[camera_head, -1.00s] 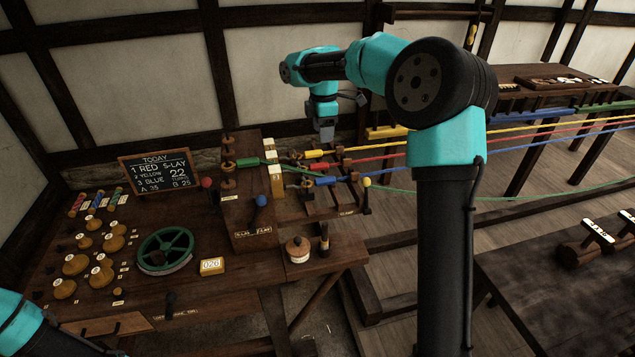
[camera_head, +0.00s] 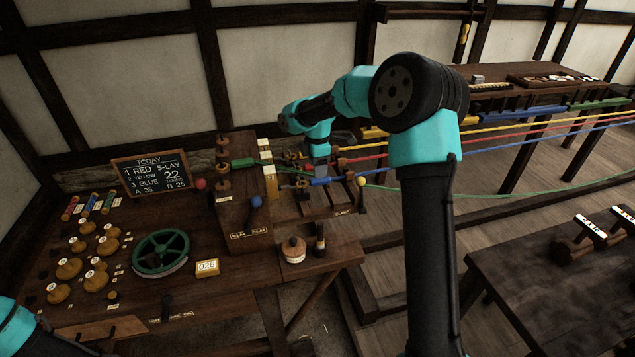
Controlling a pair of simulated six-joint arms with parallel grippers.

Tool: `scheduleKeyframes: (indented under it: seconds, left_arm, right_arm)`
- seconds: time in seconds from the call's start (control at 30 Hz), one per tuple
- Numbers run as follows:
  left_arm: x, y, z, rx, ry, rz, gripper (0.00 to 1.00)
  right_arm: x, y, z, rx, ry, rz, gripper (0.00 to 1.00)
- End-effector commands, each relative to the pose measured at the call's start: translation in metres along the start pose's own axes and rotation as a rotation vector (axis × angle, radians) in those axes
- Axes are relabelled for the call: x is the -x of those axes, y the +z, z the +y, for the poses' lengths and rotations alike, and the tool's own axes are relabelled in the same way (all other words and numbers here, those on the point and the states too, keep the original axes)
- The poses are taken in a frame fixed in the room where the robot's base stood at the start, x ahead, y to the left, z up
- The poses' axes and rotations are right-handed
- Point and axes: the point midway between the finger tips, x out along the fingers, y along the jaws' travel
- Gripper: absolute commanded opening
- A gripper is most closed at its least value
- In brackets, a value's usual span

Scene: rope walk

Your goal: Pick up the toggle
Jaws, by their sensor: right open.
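Coloured handle-like pieces sit at the near ends of the strands. I cannot tell for sure which is the toggle. The blue piece (camera_head: 321,182) lies at the end of the blue strand, by the dark wooden stand. My right gripper (camera_head: 320,176) points down just over it, with its open fingertips at or just above it; I cannot tell whether they touch. The yellow and red strand ends are partly hidden behind the gripper and wrist. A green piece (camera_head: 241,162) lies to the left on the wooden post. My left gripper is out of view.
The yellow (camera_head: 443,142), red (camera_head: 400,157) and blue strands run right from the stand. A bench (camera_head: 215,292) at left holds a green wheel (camera_head: 161,253), several wooden knobs and a counter card (camera_head: 207,268). A chalkboard (camera_head: 151,174) stands behind.

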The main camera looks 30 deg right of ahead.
Motion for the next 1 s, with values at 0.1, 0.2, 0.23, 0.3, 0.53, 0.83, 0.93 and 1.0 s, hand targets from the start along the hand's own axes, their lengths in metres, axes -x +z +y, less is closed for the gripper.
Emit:
scheduleKeyframes:
  seconds: [0.1, 0.2, 0.23, 0.3, 0.53, 0.83, 0.93, 1.0]
  left_arm:
    - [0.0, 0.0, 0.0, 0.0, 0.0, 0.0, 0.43]
    - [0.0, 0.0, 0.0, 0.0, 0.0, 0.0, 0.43]
    - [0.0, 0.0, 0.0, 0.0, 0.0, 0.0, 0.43]
    - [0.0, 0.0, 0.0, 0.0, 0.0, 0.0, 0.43]
    - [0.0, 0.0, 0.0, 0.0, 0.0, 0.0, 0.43]
    - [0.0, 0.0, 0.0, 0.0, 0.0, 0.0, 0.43]
    - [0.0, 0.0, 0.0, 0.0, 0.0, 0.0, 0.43]
    - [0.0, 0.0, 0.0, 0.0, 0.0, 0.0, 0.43]
  right_arm:
    - [0.0, 0.0, 0.0, 0.0, 0.0, 0.0, 0.57]
    - [0.0, 0.0, 0.0, 0.0, 0.0, 0.0, 0.57]
    - [0.0, 0.0, 0.0, 0.0, 0.0, 0.0, 0.57]
    - [-0.002, 0.0, 0.0, 0.0, -0.001, 0.0, 0.57]
    - [-0.025, 0.002, -0.001, 0.001, -0.005, -0.001, 0.57]
    - [-0.053, 0.002, -0.001, 0.002, 0.0, 0.002, 0.57]
    - [-0.052, 0.002, -0.001, 0.001, 0.0, 0.002, 0.57]
    - [-0.052, 0.002, -0.001, 0.002, 0.0, 0.002, 0.57]
